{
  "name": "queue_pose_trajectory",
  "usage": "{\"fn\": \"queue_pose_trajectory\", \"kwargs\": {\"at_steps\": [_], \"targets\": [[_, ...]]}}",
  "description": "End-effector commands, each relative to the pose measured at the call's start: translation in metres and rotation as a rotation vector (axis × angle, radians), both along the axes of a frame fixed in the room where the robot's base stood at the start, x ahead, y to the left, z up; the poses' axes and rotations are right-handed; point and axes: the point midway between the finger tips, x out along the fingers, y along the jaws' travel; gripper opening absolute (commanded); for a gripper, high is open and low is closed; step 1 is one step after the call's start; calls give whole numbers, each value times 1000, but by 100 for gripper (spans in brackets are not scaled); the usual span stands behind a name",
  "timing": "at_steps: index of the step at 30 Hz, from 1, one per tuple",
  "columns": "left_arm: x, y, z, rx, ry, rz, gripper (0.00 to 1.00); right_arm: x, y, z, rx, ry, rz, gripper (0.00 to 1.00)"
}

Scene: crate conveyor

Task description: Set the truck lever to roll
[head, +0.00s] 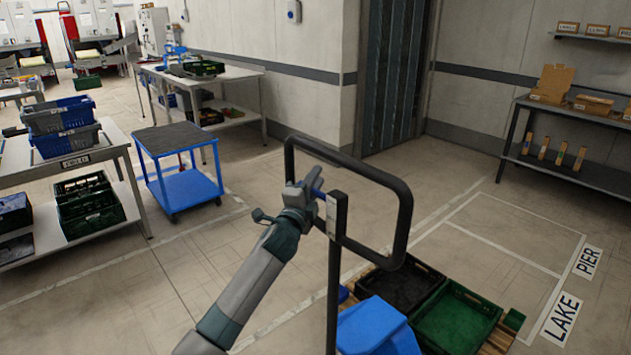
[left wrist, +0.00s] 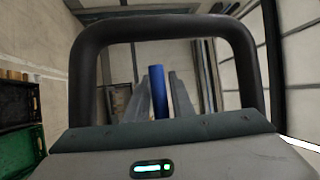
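The truck has a black loop handle (head: 401,225) on an upright post (head: 335,270) at the middle of the head view. A short blue lever (head: 319,184) sits near the top of the post, inside the loop's left side. My left gripper (head: 306,191) is at this lever and partly hides it. My right gripper is not in view.
A blue cart (head: 182,190) stands at left; open floor lies between.

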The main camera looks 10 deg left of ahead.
Motion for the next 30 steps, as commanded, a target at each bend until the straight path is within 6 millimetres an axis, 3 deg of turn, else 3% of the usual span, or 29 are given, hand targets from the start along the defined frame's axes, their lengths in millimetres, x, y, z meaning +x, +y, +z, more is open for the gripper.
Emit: {"fn": "queue_pose_trajectory", "kwargs": {"at_steps": [8,14,30], "targets": [[-3,1,-1,0,0,1,22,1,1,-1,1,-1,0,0],[-17,3,-4,-1,0,0,22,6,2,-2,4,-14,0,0],[-101,18,-21,0,0,-1,22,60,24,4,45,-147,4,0]]}}
